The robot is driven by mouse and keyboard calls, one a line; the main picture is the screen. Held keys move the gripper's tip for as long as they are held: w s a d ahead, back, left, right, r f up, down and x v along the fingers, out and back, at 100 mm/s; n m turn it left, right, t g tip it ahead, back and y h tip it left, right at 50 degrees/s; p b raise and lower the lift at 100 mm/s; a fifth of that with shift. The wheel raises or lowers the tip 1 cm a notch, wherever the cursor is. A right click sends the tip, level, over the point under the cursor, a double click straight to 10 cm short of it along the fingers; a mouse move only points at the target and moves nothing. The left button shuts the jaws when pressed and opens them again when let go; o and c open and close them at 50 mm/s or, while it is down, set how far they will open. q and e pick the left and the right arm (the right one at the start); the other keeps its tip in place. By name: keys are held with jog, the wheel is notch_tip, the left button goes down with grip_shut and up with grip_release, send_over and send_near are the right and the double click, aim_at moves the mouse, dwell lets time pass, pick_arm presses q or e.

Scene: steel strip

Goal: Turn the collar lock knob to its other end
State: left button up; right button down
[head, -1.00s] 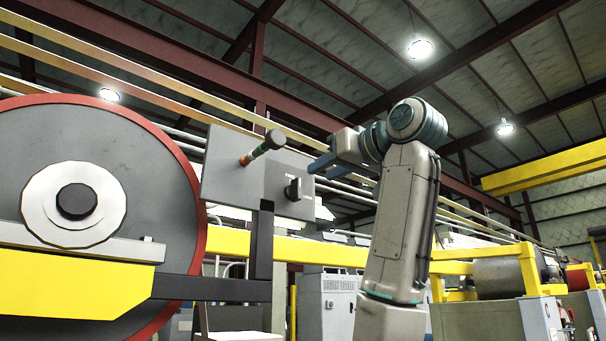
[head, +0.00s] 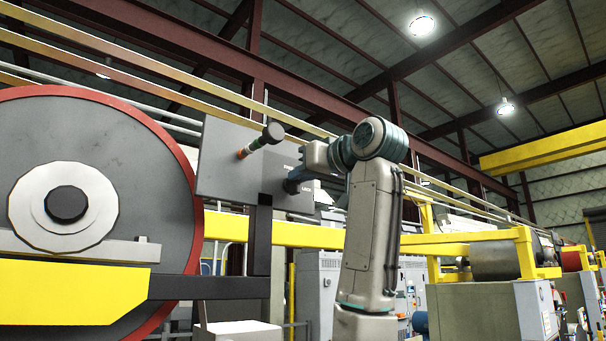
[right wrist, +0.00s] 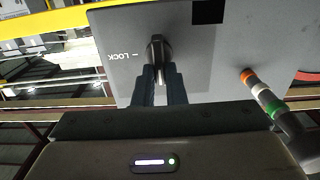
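The collar lock knob (right wrist: 156,48) is a black handle on a grey plate (right wrist: 205,65). In the right wrist view its long side runs up and down the picture. A mark with the word LOCK, upside down, lies to its left. My right gripper (right wrist: 160,72) has its two dark fingers at the plate, one on each side of the handle, with little gap. Whether they press on it I cannot tell. My left gripper is not in view.
A post with orange, white and green bands and a dark round end (head: 272,133) sticks out of the panel (head: 225,165) close by. A large red-rimmed reel (head: 130,150) stands at the left. A dark bracket (head: 258,240) is below the panel.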

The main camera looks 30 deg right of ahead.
jog(key=m+b, duration=0.3)
jog(key=m, duration=0.3)
jog(key=f+m+b, duration=0.1)
jog(key=m+b, duration=0.3)
jog(key=m, duration=0.1)
jog(key=d+m+b, duration=0.1)
jog(key=m+b, duration=0.2)
jog(key=m, duration=0.3)
jog(key=shift+d+f+m+b, duration=0.1)
jog(key=shift+f+m+b, duration=0.05)
jog(key=shift+m+b, duration=0.2)
dwell(0.8)
jog(key=c, duration=1.5)
grip_release()
